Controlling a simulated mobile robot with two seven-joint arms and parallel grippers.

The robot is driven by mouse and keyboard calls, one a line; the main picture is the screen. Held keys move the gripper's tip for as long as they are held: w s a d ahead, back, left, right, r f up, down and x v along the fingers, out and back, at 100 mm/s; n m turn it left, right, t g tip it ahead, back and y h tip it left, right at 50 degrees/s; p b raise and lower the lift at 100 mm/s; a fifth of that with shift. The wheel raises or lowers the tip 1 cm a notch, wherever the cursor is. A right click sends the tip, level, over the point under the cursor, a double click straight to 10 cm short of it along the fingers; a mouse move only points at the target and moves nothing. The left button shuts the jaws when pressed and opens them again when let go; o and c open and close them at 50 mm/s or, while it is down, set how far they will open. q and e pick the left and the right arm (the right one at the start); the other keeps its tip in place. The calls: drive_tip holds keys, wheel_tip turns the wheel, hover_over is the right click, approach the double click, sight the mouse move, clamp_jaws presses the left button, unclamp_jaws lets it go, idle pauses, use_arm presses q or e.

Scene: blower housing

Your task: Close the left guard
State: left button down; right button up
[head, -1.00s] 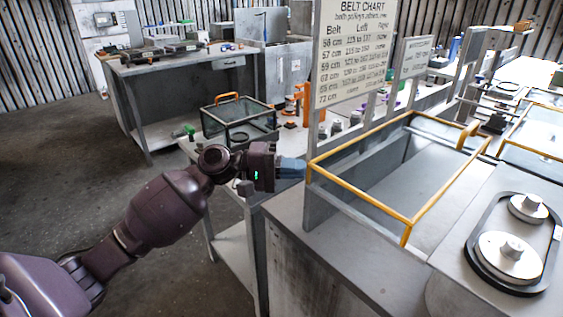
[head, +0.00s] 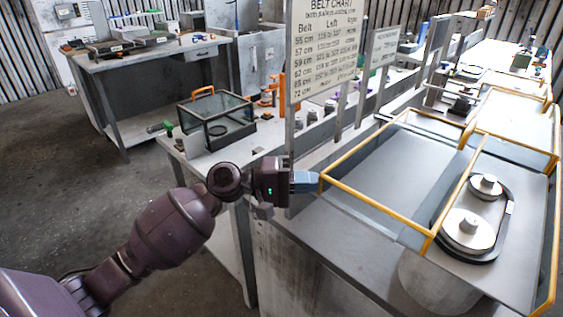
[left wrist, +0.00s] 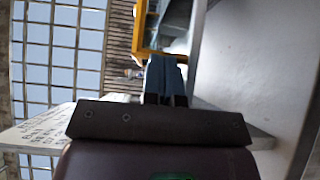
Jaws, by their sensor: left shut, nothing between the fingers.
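The left guard is a clear box with a yellow frame (head: 378,204) on the grey bench. Its front right corner stands beside the two silver pulleys (head: 467,230). My left gripper (head: 316,181) is shut and empty, with its blue fingertips at the guard's left front corner; they appear to touch it. In the left wrist view the shut fingers (left wrist: 165,66) are close to the yellow frame (left wrist: 143,35); the exact contact is hard to see. My right gripper is out of view.
The belt chart board (head: 322,45) rises behind my left gripper. Open floor lies at the left.

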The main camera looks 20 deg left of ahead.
sight(391, 225)
use_arm(q)
drive_tip(key=s+d+p, duration=0.1)
drive_tip(key=d, duration=0.1)
drive_tip(key=s+d, duration=0.1)
drive_tip(key=d, duration=0.2)
drive_tip(key=s+d+r+p, duration=0.1)
drive_tip(key=d, duration=0.2)
drive_tip(key=shift+p, duration=0.3)
drive_tip(key=d, duration=0.2)
drive_tip(key=s+d+p, duration=0.1)
drive_tip(key=d, duration=0.1)
drive_tip(key=s+d+p, duration=0.1)
drive_tip(key=d, duration=0.1)
drive_tip(key=shift+f, duration=0.3)
drive_tip(key=shift+s+d+f, duration=0.1)
drive_tip(key=shift+s+d, duration=0.15)
drive_tip(key=shift+d, duration=0.3)
drive_tip(key=shift+s+f, duration=0.1)
